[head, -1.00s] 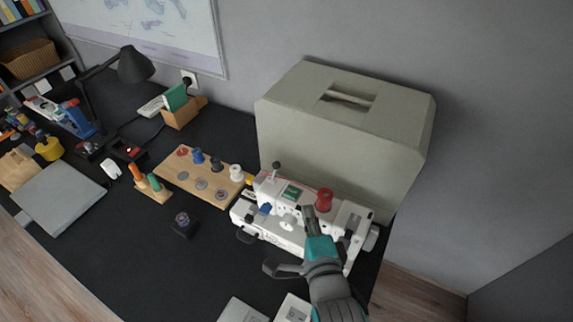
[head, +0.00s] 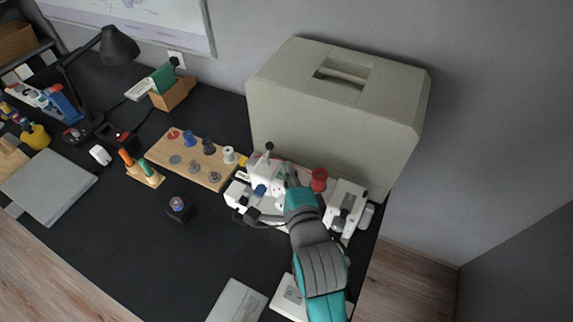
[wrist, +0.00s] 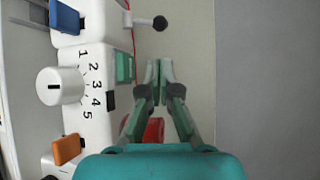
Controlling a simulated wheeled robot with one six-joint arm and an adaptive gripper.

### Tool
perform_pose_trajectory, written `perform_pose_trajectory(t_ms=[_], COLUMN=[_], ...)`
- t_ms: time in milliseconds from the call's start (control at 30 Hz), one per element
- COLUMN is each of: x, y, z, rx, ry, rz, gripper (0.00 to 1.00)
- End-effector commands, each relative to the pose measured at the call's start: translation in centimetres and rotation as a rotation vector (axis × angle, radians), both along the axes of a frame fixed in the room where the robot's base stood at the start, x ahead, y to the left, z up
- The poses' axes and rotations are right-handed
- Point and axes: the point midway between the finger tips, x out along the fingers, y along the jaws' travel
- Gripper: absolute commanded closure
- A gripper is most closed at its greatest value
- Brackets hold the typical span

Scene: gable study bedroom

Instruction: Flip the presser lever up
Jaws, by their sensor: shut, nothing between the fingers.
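The white sewing machine (head: 237,192) stands on the desk, partly hidden by my arm in the head view. In the wrist view its face (wrist: 85,90) carries a numbered dial (wrist: 62,86), a blue tab (wrist: 65,17) and an orange tab (wrist: 67,149). A rod with a black knob (wrist: 160,23) sticks out near the top; this knob also shows in the head view (head: 269,146). I cannot tell which part is the presser lever. My gripper (head: 289,172) is over the machine, left of the red spool (head: 319,180). In the wrist view its fingers (wrist: 159,72) are together, empty, apart from the knob.
A large beige case (head: 335,125) stands close behind the machine. A wooden bobbin board (head: 180,180) lies to its left. A small dark block with a round top (head: 179,208) sits in front. White boxes (head: 238,300) lie near my arm. The dark desk's middle is clear.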

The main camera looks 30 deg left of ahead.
Motion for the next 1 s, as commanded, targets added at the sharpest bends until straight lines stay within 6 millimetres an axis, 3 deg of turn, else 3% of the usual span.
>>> perform_pose_trajectory(t_ms=[433,1000], x=[5.4,6.3], y=[4.3,5.1], z=[-1.2,-1.5], rx=[0.001,0.0], ry=[-0.001,-0.001], rz=[0.0,0.0], gripper=[1.0,1.0])
